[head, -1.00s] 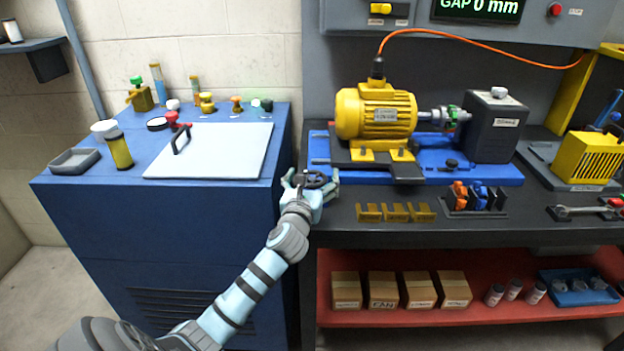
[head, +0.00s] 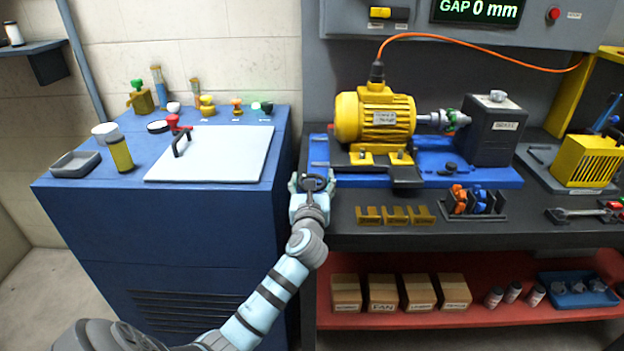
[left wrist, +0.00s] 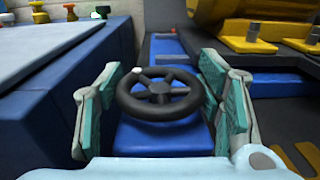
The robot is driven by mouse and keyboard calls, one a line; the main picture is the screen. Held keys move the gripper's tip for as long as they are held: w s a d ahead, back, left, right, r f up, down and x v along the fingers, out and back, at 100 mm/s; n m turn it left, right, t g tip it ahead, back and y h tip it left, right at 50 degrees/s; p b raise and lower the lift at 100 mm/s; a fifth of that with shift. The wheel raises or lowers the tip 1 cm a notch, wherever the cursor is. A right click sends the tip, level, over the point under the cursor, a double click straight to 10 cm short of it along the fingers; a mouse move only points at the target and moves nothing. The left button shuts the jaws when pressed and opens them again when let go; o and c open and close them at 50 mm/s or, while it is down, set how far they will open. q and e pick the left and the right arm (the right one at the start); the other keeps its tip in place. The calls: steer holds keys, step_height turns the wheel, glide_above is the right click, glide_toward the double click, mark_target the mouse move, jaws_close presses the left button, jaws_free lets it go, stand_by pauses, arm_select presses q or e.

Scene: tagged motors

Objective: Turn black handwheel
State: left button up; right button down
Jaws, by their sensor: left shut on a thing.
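The black handwheel (left wrist: 160,93) sits at the front left end of the blue motor base, with a small white knob on its rim. It also shows in the head view (head: 315,183). My left gripper (head: 314,183) reaches up to it from below. In the left wrist view its two teal-padded fingers (left wrist: 162,100) stand on either side of the wheel, shut on its rim. The yellow motor (head: 375,115) stands on the blue base (head: 470,177) behind the wheel. My right gripper is not in view.
A blue cabinet (head: 110,215) with a white lid plate (head: 225,155) stands close on the left. Yellow shims (head: 395,215) lie on the bench right of the wheel. A wall display (head: 478,11) reads GAP 0 mm.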

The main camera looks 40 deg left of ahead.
arm_select(q)
steer(key=shift+n+g+y, duration=0.8)
steer(key=shift+y, duration=0.2)
steer(key=shift+d+f+n+g+y, duration=0.1)
steer(key=shift+n+g+y, duration=0.7)
steer(key=shift+g, duration=0.2)
steer(key=shift+n+g+y+b, duration=1.4)
steer(key=shift+n+g, duration=0.6)
steer(key=shift+g, duration=1)
steer(key=o, duration=1.2)
steer(key=shift+c, duration=0.2)
steer(key=v, duration=1.2)
steer(key=shift+f, duration=0.1)
